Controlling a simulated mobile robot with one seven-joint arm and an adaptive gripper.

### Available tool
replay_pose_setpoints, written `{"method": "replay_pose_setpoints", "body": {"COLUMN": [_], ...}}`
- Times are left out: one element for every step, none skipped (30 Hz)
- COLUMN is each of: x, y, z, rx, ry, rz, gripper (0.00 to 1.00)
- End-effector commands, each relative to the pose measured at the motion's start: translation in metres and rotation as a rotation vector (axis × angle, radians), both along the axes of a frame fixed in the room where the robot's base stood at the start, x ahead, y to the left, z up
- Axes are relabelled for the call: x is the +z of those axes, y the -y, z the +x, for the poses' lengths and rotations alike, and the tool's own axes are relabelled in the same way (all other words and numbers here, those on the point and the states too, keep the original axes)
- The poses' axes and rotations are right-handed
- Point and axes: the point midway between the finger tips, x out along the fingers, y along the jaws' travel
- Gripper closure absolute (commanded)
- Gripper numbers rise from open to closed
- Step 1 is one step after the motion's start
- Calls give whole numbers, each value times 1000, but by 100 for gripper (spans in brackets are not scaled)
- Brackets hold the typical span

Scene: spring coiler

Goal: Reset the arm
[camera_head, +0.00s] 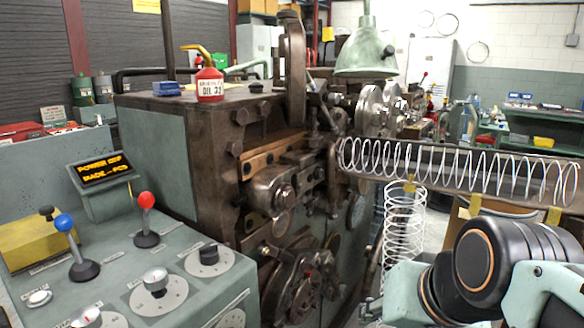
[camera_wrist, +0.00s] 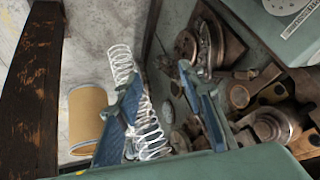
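My arm (camera_head: 490,268) is at the lower right of the head view, to the right of the spring coiler (camera_head: 165,150). In the wrist view my gripper (camera_wrist: 158,78) has its two blue fingers spread apart, with no object clearly held. A white wire spring (camera_wrist: 148,125) shows behind and between the fingers; I cannot tell its distance from them. In the head view a long spring (camera_head: 460,170) lies along a trough to the right of the machine. Another coil (camera_head: 404,225) stands upright below it, close to my arm.
A control panel (camera_head: 120,285) has a blue-knobbed lever (camera_head: 64,223), a red-knobbed lever (camera_head: 146,202) and a lit display (camera_head: 101,169). A red oil can (camera_head: 209,84) stands on the machine. The wrist view shows a brown drum (camera_wrist: 88,118) and a dark beam (camera_wrist: 36,90) left of the gripper.

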Motion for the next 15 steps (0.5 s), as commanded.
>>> {"method": "replay_pose_setpoints", "body": {"x": [-7,-12,-18,-14,-1,8,14,20,28,35,41,51,58,66,77], "y": [-9,-13,-17,-18,-17,-17,-17,-17,-17,-17,-17,-17,-17,-17,-17], "z": [-13,-20,-30,-33,-31,-31,-31,-30,-30,-30,-30,-30,-30,-30,-30], "rx": [66,104,154,173,164,162,161,161,160,159,159,159,159,158,158], "ry": [-39,-62,-94,-106,-100,-98,-98,-98,-98,-98,-97,-97,-97,-97,-96], "rz": [-69,-110,-163,-186,-176,-172,-171,-170,-169,-169,-168,-168,-168,-167,-166], "gripper": [64,64,64,64,64,64,64,64,64,64,64,64,64,64,64]}}
